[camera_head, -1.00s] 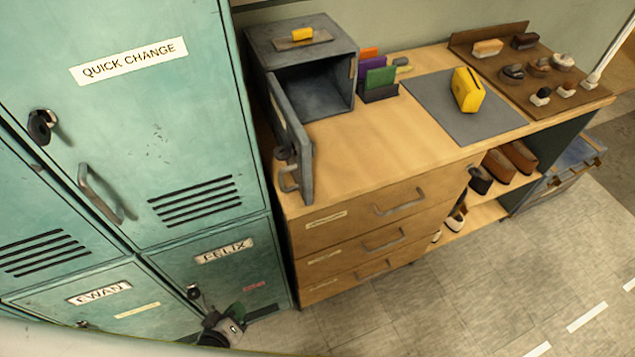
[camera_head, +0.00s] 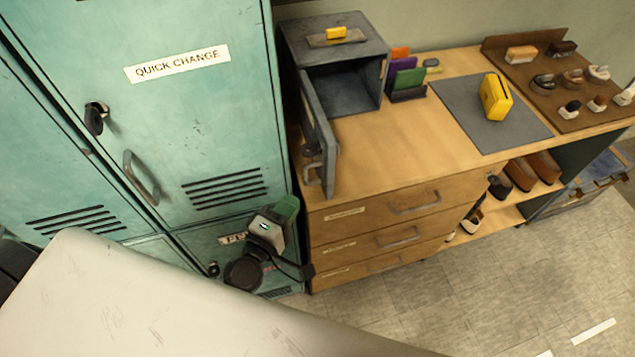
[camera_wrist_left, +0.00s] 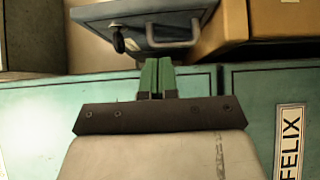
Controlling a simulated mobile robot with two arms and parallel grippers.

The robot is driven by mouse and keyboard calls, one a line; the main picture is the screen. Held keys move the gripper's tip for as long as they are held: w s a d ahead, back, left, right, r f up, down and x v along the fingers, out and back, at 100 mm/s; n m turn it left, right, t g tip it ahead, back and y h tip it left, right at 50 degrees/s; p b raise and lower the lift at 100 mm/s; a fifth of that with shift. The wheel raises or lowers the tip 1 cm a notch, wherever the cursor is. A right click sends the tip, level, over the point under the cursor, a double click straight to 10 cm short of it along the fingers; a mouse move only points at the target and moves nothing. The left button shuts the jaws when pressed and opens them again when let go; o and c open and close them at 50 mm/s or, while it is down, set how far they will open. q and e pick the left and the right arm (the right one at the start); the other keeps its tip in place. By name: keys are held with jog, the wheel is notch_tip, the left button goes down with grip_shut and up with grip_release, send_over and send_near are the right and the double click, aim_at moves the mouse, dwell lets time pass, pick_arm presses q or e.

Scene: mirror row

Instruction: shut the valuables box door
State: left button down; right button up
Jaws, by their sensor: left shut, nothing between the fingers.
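The valuables box (camera_head: 345,30) is a grey metal box on the left end of the wooden cabinet top. Its door (camera_head: 316,125) stands wide open toward me, and the dark inside shows. The door has a grey handle (camera_head: 312,173) and a dark knob; in the left wrist view the door (camera_wrist_left: 150,12) and its handle (camera_wrist_left: 182,36) are at the top. My left gripper (camera_head: 289,207) is below and left of the door, in front of the lockers, apart from the handle. Its green fingers (camera_wrist_left: 156,78) are shut and empty. My right gripper is not in view.
Teal lockers (camera_head: 150,110) stand close on the left. The wooden drawers (camera_head: 380,225) are below the box. A card holder (camera_head: 407,93), a grey mat (camera_head: 460,115) with a yellow object (camera_head: 495,98), and a brush board (camera_head: 560,90) lie farther right. Cabinet top before the box is clear.

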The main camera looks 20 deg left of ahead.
aim_at(325, 178)
pick_arm(q)
jog(key=w+d, duration=0.1)
jog(key=w+p, duration=0.1)
jog(key=w, duration=0.1)
jog(key=w+d, duration=0.1)
jog(key=w, duration=0.1)
jog(key=shift+d+r, duration=0.1)
jog(key=shift+d, duration=0.25)
jog(key=shift+w+d+p, duration=0.3)
jog(key=shift+w+d, duration=0.1)
jog(key=shift+d, duration=0.25)
